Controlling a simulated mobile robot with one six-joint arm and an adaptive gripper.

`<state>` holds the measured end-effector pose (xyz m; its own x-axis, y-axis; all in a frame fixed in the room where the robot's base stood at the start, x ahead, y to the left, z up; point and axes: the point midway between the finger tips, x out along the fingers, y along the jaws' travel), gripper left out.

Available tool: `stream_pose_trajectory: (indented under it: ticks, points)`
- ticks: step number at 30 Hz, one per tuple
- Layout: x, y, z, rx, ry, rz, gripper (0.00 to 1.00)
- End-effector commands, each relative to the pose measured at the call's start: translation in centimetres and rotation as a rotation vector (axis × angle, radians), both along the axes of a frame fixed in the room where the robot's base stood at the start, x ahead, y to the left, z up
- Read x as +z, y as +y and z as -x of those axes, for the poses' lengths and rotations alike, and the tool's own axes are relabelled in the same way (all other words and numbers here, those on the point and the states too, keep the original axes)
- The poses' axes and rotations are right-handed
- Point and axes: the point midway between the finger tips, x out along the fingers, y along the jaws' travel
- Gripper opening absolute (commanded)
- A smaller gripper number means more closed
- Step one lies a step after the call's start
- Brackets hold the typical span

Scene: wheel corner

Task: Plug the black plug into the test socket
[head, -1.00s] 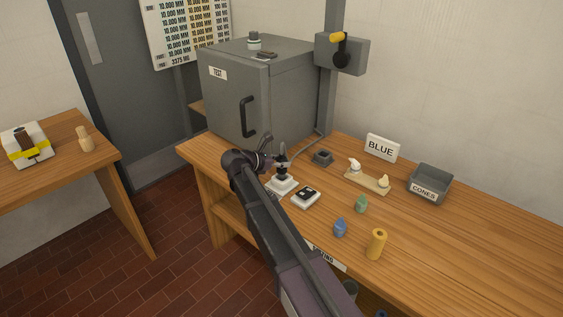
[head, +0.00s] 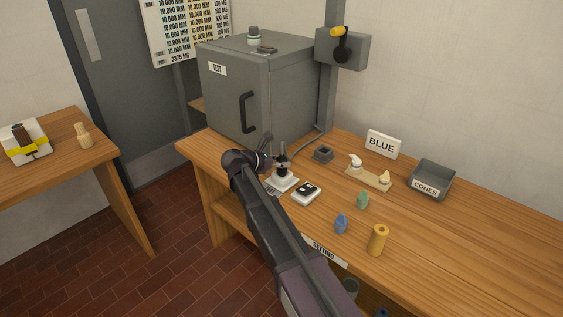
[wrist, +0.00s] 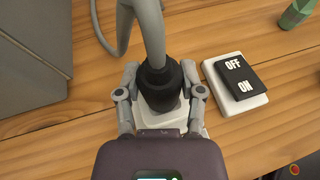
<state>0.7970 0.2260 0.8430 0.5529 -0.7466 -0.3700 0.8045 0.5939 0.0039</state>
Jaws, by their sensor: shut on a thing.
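My gripper (wrist: 159,72) is shut on the black plug (wrist: 159,88), with one finger on each side of it. A thick grey cable rises from the plug's top. In the head view the plug (head: 282,163) stands upright over a white block (head: 284,182) on the bench. The white block also shows beneath the plug in the wrist view (wrist: 163,122). The plug's lower end and any socket opening are hidden, so I cannot tell how deep it sits or whether it touches the block. My gripper (head: 275,161) is partly hidden by my arm in the head view.
A black OFF/ON switch (wrist: 240,78) on a white base lies close right of the plug. The grey TEST cabinet (head: 258,90) stands behind.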

Motion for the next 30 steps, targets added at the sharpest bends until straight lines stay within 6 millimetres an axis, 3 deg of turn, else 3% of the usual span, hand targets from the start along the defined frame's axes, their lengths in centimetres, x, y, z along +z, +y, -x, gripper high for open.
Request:
stream_pose_trajectory:
  ticks: [4,5,8,30]
  points:
    - [-0.3,0.0,0.0,0.000,0.000,0.000,0.01]
    - [-0.2,0.0,0.0,0.000,0.000,0.000,0.59]
    - [-0.2,0.0,0.0,0.000,0.000,0.000,0.89]
    - [0.8,0.0,0.0,0.000,0.000,0.000,0.90]
